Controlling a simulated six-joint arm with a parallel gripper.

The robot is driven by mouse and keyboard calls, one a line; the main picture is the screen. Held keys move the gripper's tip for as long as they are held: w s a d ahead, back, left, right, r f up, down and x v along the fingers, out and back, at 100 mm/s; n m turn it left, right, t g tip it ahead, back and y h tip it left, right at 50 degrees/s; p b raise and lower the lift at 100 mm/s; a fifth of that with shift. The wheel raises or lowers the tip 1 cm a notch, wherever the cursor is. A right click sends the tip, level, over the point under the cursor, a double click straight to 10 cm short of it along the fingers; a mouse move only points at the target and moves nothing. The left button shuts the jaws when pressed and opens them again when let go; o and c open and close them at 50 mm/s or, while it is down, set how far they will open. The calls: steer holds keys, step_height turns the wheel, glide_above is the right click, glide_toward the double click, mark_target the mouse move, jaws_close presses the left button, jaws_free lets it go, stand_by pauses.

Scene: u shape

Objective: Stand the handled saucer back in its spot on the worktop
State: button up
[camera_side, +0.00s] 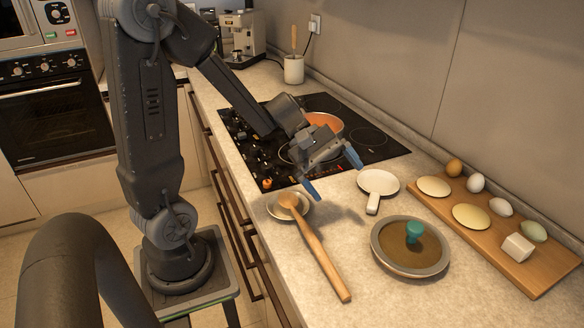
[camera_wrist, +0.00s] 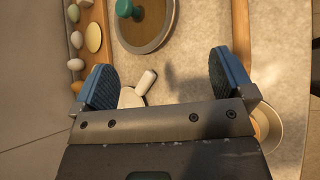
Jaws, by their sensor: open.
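The white handled saucer (camera_side: 378,182) lies flat on the worktop (camera_side: 345,225), between the hob and the round lid, with its short handle toward the lid. It also shows in the wrist view (camera_wrist: 131,98), partly hidden behind my gripper, with its handle sticking out between the fingers, nearer the left one. My gripper (camera_side: 332,174) is open and empty, with its blue fingers spread and pointing down. It hangs above the worktop, to the left of the saucer in the side view, and appears apart from it.
A round lid (camera_side: 398,262) with a green knob lies in front of the saucer. A wooden spoon (camera_side: 322,252) rests in a small bowl (camera_side: 273,208) on the left. A wooden board (camera_side: 535,277) with eggs and pale discs lies right. A pan (camera_side: 338,123) sits on the hob.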

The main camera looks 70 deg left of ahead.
steer(key=s+d+r+m+y, duration=0.2)
steer(key=s+r+m+y, duration=0.1)
steer(key=s+m, duration=0.3)
steer(key=s+d+r+m+t+y, duration=0.1)
steer(key=s+r+m+y, duration=0.3)
steer(key=m, duration=0.6)
steer(key=shift+s+d+r+y, duration=0.3)
steer(key=shift+s+d+y, duration=0.05)
steer(key=shift+s+y, duration=0.85)
